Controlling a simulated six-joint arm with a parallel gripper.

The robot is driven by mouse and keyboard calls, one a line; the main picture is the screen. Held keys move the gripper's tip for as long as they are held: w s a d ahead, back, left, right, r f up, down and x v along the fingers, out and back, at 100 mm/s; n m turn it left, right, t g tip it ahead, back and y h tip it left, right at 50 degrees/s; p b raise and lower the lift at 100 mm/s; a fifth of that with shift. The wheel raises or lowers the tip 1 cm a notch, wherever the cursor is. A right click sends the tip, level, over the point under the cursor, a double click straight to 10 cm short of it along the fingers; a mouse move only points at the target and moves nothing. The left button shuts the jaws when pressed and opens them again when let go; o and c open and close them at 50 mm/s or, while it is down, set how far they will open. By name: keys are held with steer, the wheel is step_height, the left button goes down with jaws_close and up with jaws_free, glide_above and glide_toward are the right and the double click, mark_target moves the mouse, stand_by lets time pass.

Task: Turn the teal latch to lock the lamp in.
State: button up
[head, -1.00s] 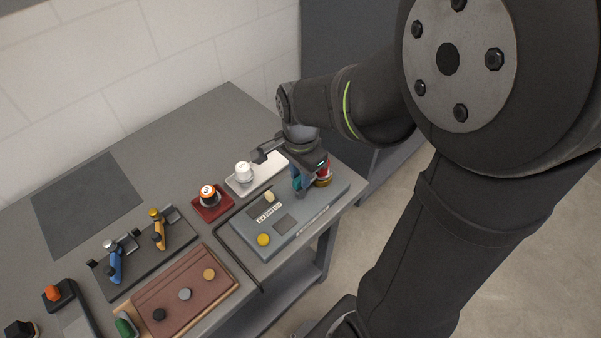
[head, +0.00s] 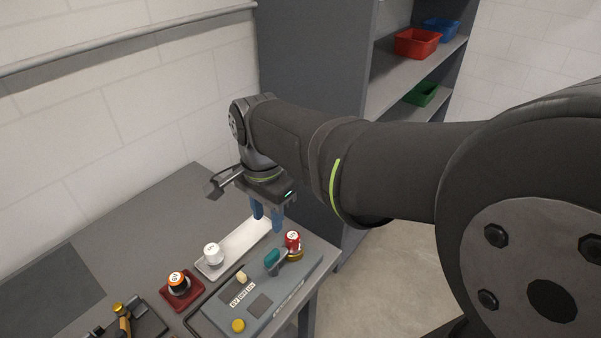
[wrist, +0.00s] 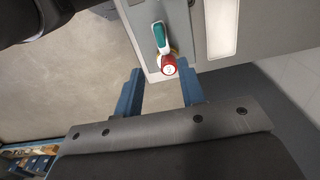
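The teal latch (head: 273,259) sits on the grey-blue panel (head: 262,303) near its far right corner. It stands beside the red lamp (head: 292,240), which is upright in a yellowish socket (head: 295,255). In the wrist view the latch (wrist: 159,36) has its arm reaching toward the red lamp (wrist: 168,66). My gripper (head: 268,222) is raised above and behind the latch, apart from it and from the lamp. Its blue fingers (wrist: 160,92) are spread wide with nothing between them.
A white tray (head: 238,243) with a white lamp (head: 212,253) lies left of the panel. A dark red tray (head: 180,293) holds an orange-topped lamp (head: 177,280). A yellow knob (head: 238,325) is at the panel's near end. Shelves with a red bin (head: 417,43) stand behind.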

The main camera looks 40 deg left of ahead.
step_height(320, 180, up, 5)
glide_above(272, 254)
stand_by(0.6)
step_height(272, 254, down, 18)
steer(key=shift+r, duration=0.25)
stand_by(0.3)
